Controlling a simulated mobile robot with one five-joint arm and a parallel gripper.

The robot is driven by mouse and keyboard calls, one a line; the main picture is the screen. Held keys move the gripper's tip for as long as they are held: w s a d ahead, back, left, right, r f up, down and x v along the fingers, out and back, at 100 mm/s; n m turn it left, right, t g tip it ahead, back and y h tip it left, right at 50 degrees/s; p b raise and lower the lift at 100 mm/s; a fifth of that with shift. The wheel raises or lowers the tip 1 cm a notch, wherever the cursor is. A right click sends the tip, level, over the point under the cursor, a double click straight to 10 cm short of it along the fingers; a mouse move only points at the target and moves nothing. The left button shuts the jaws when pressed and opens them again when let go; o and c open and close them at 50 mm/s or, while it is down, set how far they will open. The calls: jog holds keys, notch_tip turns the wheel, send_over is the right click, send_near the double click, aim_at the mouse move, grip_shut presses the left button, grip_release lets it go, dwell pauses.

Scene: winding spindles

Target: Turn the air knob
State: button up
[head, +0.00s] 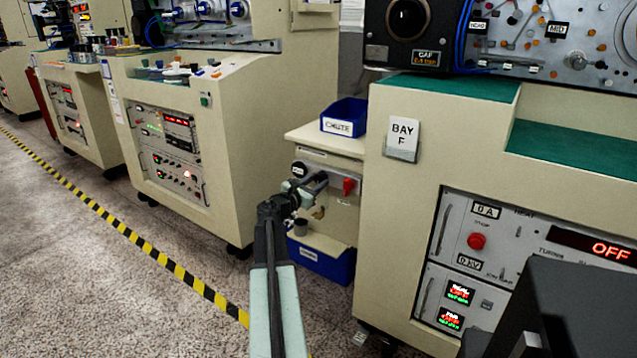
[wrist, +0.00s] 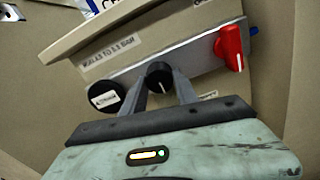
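A black knob (wrist: 159,78) with a white pointer line is on a grey metal strip on the beige cabinet in the wrist view. The line points down, slightly to the right. My gripper (wrist: 160,84) has one finger on each side of this knob; I cannot tell whether they touch it. In the head view my gripper (head: 318,180) reaches to the small cabinet's panel and hides the knob. A red handle (wrist: 232,47) is to the right on the same strip, and also shows in the head view (head: 349,187).
A round black part with a white label (wrist: 106,97) sits left of the knob. A blue bin (head: 344,117) stands on top of the small cabinet, and another blue bin (head: 325,262) is below. The BAY F cabinet (head: 385,220) stands close on the right. Open floor (head: 150,290) lies left.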

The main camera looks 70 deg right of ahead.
grip_shut()
jog(key=m, duration=0.4)
jog(key=shift+m, duration=0.3)
jog(key=o, duration=0.8)
grip_release()
jog(key=shift+o, duration=0.2)
jog(key=v, duration=0.8)
jog(key=shift+w, duration=0.1)
